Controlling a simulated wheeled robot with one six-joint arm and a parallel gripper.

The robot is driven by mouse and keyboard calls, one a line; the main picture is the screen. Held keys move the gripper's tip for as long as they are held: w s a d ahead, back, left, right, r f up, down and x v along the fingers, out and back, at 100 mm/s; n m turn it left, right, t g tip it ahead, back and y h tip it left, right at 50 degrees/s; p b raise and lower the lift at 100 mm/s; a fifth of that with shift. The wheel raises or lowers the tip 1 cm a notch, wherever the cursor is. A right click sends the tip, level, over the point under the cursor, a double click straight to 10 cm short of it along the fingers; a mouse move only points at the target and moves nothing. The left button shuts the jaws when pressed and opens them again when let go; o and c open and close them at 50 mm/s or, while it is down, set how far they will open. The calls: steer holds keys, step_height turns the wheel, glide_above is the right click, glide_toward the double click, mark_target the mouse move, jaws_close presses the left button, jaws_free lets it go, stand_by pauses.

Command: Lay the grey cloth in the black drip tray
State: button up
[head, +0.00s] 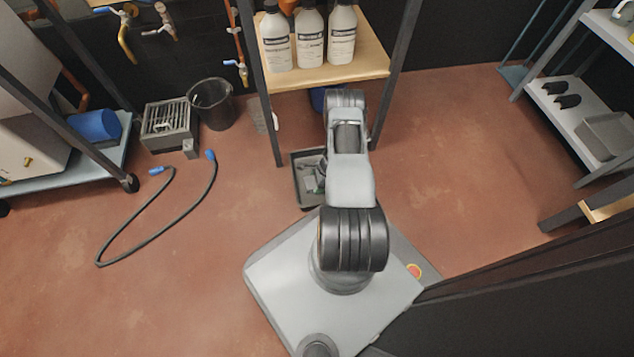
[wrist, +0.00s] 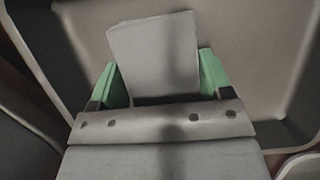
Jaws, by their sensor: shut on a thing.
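The black drip tray (head: 297,185) lies on the floor under the wooden shelf, partly hidden by my arm. In the wrist view, my gripper (wrist: 155,90) has green fingers on either side of the flat grey cloth (wrist: 155,50) and is shut on it. The tray floor (wrist: 235,60) lies beneath the cloth in the wrist view, with the tray's walls around it. A small grey patch shows inside the tray in the head view, beside my arm. I cannot tell whether the cloth touches the tray floor.
White bottles (head: 310,38) stand on the wooden shelf (head: 375,68) above the tray; its dark legs are close to my arm. A black bucket (head: 211,103), a grey slatted box (head: 168,127) and a looped hose (head: 140,225) are at the left.

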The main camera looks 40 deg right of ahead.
steer(key=o, duration=0.8)
steer(key=shift+f, duration=0.1)
steer(key=shift+o, duration=0.2)
